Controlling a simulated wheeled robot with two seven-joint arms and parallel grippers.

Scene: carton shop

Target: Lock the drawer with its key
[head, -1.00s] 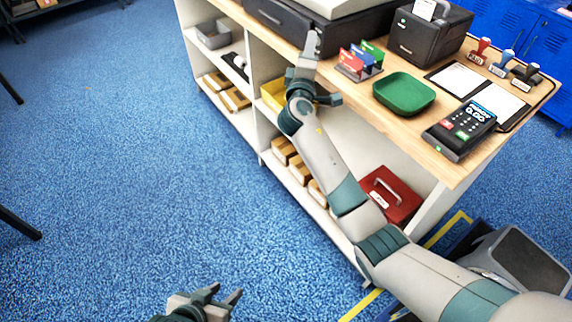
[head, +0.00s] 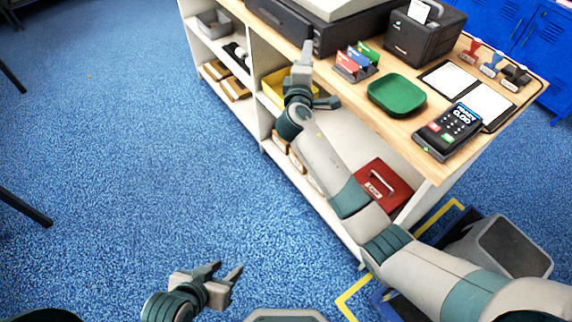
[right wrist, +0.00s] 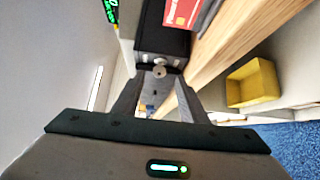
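The black drawer unit (head: 342,36) sits at the back of the wooden counter under a pale machine. My right gripper (head: 320,76) is at the counter's front edge, close to the drawer's near corner, with its fingers apart. In the right wrist view, a small round silver piece (right wrist: 159,71) shows between and just beyond the tips of my right gripper (right wrist: 160,84), by a dark face. I cannot tell whether it is the key or only the lock. My left gripper (head: 228,275) is open and empty over the blue floor, far from the counter.
A card stand (head: 345,68), a green tray (head: 397,94), a payment terminal (head: 449,130) and a black printer (head: 425,36) stand on the counter. A yellow bin (right wrist: 252,84) and a red box (head: 383,188) are on shelves below. The floor at left is mostly clear.

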